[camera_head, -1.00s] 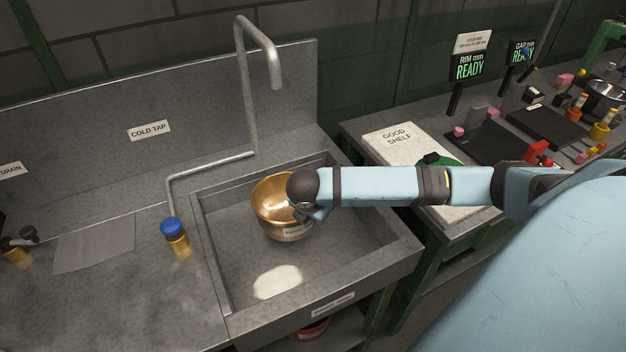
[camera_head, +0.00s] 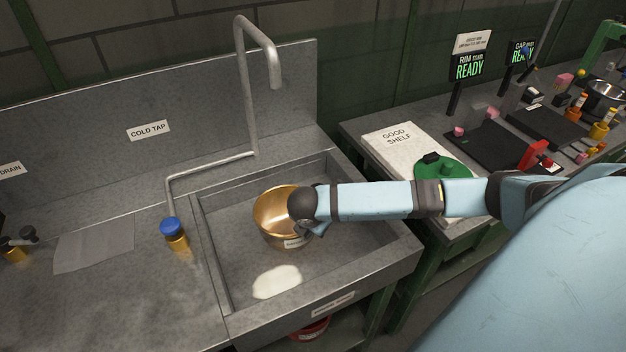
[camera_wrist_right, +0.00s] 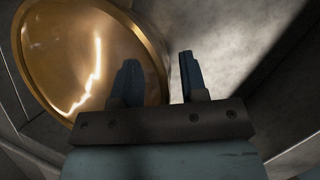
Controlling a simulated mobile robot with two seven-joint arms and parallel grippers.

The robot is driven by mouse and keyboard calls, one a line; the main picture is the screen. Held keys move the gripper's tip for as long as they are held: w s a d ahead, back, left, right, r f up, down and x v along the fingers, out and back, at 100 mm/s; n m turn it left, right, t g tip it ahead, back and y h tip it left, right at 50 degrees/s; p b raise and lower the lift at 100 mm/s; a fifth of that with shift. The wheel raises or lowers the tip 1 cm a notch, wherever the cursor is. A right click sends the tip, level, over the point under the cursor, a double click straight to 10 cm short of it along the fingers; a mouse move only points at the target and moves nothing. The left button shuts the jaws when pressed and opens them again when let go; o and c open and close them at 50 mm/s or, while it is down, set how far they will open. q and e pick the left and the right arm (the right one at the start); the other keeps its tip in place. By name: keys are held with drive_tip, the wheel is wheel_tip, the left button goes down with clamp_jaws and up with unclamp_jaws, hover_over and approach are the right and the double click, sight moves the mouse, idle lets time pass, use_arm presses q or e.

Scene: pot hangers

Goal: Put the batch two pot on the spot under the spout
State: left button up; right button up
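A copper-coloured pot (camera_head: 272,213) with a small white label, too small to read, stands upright in the sink basin, seemingly on its floor. The tap's spout (camera_head: 276,72) hangs above and behind it. Any mark under the pot is hidden. My right gripper (camera_head: 305,228) is at the pot's right side, its fingers mostly hidden by the wrist in the head view. In the right wrist view, its two fingers (camera_wrist_right: 160,85) stand apart, with the pot's rim (camera_wrist_right: 162,62) passing between them and gaps showing. My left gripper is out of view.
The sink walls (camera_head: 375,222) surround the pot closely on the right. A blue-capped tap handle (camera_head: 172,229) stands left of the basin. A pale patch (camera_head: 277,282) shows on the basin floor in front. A green lid (camera_head: 440,172) lies on the good shelf (camera_head: 390,138) at right.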

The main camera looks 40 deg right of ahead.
drive_tip(key=shift+r, duration=0.1)
drive_tip(key=v, duration=1.2)
drive_tip(key=shift+p, duration=0.4)
